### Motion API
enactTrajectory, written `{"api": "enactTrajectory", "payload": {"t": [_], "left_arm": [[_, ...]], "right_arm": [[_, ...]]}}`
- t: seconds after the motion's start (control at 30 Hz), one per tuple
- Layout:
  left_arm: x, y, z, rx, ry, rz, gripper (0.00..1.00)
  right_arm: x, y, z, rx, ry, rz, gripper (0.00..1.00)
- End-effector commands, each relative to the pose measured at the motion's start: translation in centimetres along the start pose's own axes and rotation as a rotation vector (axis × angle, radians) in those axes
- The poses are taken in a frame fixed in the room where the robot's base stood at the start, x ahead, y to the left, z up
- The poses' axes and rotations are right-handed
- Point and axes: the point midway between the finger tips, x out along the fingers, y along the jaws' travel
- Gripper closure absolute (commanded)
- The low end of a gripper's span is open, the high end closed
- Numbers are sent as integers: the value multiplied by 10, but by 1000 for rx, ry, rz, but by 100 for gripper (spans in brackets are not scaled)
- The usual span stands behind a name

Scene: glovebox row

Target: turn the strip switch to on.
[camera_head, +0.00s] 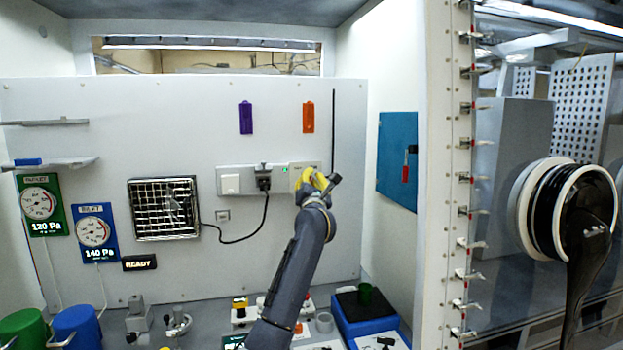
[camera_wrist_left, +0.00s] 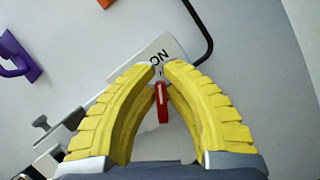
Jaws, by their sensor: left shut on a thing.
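The strip switch (camera_wrist_left: 162,104) is a red lever with a white line, on a pale plate (camera_wrist_left: 150,62) marked ON. In the wrist view, the white line points roughly toward the ON lettering. My left gripper (camera_wrist_left: 162,68) has yellow ribbed fingers, one on each side of the red lever, and is shut on it. In the head view, the left gripper (camera_head: 311,183) is at the right end of the wall power strip (camera_head: 283,177) and hides the lever.
A black plug (camera_head: 263,181) with a cable sits in the strip, left of the gripper. A square vent grille (camera_head: 163,208) is farther left. Purple (camera_head: 246,118) and orange (camera_head: 308,117) tags hang above. A blue box (camera_head: 366,318) and small items stand on the floor below.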

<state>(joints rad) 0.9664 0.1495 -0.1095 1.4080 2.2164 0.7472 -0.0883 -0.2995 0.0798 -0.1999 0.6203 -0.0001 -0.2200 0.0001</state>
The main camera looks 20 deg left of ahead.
Motion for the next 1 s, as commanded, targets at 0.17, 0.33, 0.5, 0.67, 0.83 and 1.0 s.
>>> {"api": "enactTrajectory", "payload": {"t": [0.17, 0.33, 0.5, 0.67, 0.83, 1.0], "left_arm": [[0, 0, 0, 9, -1, -3, 100], [0, 0, 0, 8, -1, -3, 100], [0, 0, 1, 7, -1, -2, 81], [0, 0, 0, 7, -1, -2, 67], [0, 0, 0, 7, 0, -2, 67], [-6, 0, 0, 7, 0, -2, 67]], "right_arm": [[0, 0, 0, 0, 0, 0, 56], [0, 0, 0, 0, 0, 0, 56], [0, 0, 0, 0, 0, 0, 56], [0, 0, 0, 0, 0, 0, 56], [0, 1, 1, 0, -1, 0, 56], [0, 1, 2, -1, -2, 1, 56]]}}
